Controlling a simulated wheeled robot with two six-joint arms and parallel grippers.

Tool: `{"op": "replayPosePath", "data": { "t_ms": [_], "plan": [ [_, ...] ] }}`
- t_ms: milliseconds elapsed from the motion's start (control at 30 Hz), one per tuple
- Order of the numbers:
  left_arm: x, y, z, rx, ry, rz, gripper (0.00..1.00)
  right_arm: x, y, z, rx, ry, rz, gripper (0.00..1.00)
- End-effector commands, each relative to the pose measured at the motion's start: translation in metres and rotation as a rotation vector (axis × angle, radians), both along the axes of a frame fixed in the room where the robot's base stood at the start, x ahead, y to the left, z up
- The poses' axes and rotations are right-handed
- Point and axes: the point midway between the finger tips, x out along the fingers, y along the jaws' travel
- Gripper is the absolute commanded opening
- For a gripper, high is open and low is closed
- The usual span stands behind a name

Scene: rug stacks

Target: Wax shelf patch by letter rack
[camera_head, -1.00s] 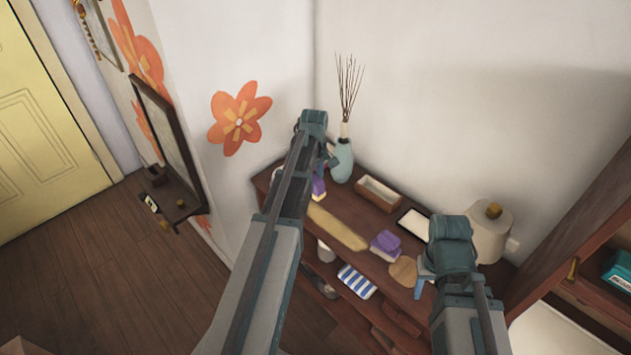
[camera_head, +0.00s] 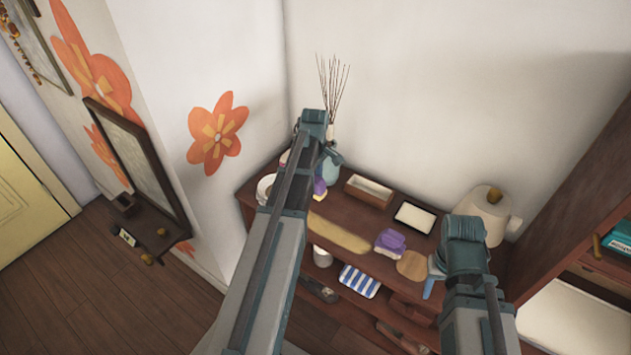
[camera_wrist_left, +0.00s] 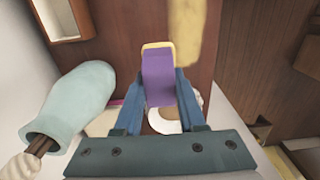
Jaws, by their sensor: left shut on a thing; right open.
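My left gripper (camera_wrist_left: 158,105) is shut on a purple-and-yellow block (camera_wrist_left: 159,75), which also shows below the arm in the head view (camera_head: 319,187). A pale yellow patch (camera_head: 338,235) lies on the brown shelf top (camera_head: 300,202), to the right of the held block; its near end shows in the left wrist view (camera_wrist_left: 188,40). I cannot tell whether the block touches the shelf. My right gripper (camera_head: 433,281) is open at the shelf's right front, mostly hidden by its own wrist. A wooden open box (camera_head: 369,190) stands at the back; I cannot tell whether it is the letter rack.
A teal vase with reeds (camera_wrist_left: 72,108) stands close beside the left gripper. A folded purple cloth (camera_head: 390,242), round wooden disc (camera_head: 412,265), white framed panel (camera_head: 414,217) and paper roll (camera_head: 484,212) occupy the right side. A striped cloth (camera_head: 359,281) lies below, on a lower level.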

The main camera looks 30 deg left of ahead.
Motion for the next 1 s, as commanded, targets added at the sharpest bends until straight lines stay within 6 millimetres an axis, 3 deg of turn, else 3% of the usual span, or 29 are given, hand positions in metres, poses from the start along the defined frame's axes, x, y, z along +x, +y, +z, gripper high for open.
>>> {"op": "replayPosePath", "data": {
  "t_ms": [267,733,1000],
  "plan": [
    [0.0,0.0,-0.009,0.0,0.0,-0.001,0.0,0.0,0.0,-0.009,0.0,0.0,0.0,0.5],
    [0.0,0.0,-0.051,0.0,0.0,-0.001,0.0,0.0,0.0,-0.051,0.0,0.0,0.0,0.5],
    [0.0,0.0,-0.055,0.0,0.0,-0.001,0.0,0.0,0.0,-0.055,0.0,0.0,0.0,0.5]
  ]
}}
